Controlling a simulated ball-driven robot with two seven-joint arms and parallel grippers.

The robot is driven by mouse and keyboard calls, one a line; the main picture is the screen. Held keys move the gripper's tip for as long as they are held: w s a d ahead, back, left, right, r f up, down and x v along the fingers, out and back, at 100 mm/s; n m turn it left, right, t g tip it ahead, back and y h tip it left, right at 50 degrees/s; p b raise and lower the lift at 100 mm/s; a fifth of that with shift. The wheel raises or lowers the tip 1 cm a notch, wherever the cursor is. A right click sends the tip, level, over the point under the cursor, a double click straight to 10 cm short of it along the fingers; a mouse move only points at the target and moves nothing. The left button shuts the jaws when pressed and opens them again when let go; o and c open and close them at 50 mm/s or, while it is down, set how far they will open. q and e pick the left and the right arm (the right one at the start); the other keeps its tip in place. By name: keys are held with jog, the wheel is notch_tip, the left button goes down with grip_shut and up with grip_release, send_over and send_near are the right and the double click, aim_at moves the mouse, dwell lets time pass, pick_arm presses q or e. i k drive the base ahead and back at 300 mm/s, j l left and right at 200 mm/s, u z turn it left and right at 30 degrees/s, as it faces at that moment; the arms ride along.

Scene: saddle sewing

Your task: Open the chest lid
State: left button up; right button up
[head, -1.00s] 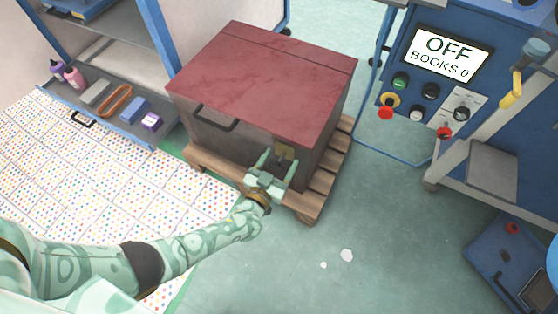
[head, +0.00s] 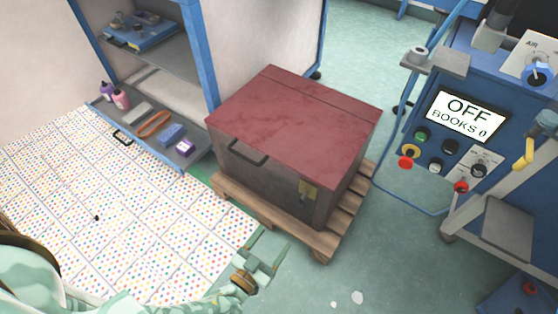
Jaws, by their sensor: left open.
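The chest (head: 262,180) is a dark grey box with a dull red lid (head: 295,120), and it stands on a wooden pallet (head: 268,213). The lid lies flat and closed on top. A dark handle (head: 248,154) sits on the front face, and a brass latch plate (head: 308,190) is near the front right corner. My left gripper (head: 272,246) is open and empty, low in front of the pallet and apart from the chest and the latch. My right gripper is out of view.
A blue-framed shelf (head: 150,60) with bottles and small items stands left of the chest. Green floor (head: 385,255) is clear in front.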

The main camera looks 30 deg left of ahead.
aim_at(316, 141)
jog(key=k+j, duration=0.45)
jog(key=j, duration=0.3)
jog(key=k+j, duration=0.25)
jog(key=j, duration=0.1)
